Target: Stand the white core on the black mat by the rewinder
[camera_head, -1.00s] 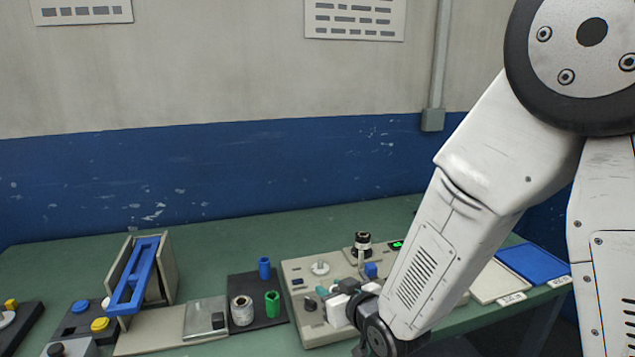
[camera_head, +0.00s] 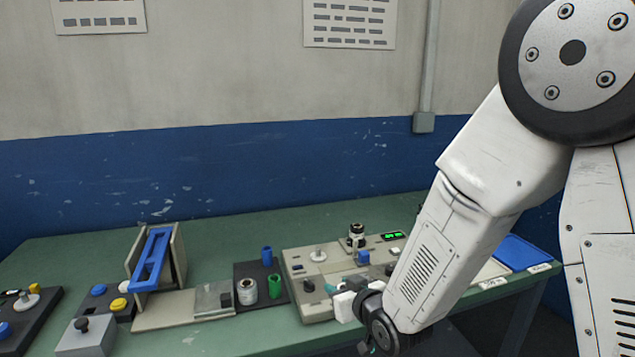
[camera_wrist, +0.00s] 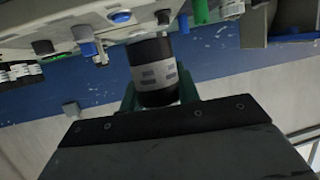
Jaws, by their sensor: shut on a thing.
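My gripper (camera_wrist: 158,95) is shut on a banded cylinder (camera_wrist: 155,72), dark with pale grey patches. Its green fingertips lie on either side of it in the wrist view. I cannot tell if this is the white core. In the head view the gripper is low at the rewinder's front edge, and the held thing is not clear. The black mat (camera_head: 248,271) lies left of the rewinder (camera_head: 312,268). A whitish hollow cylinder (camera_head: 247,292), a green core (camera_head: 275,286) and a blue core (camera_head: 267,256) stand on the mat.
A black-and-white cylindrical part (camera_head: 356,236) stands at the rewinder's back. A grey stand with a blue frame (camera_head: 152,262) is left of the mat. A blue tray (camera_head: 522,252) lies at the right. Green bench behind the machines is clear.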

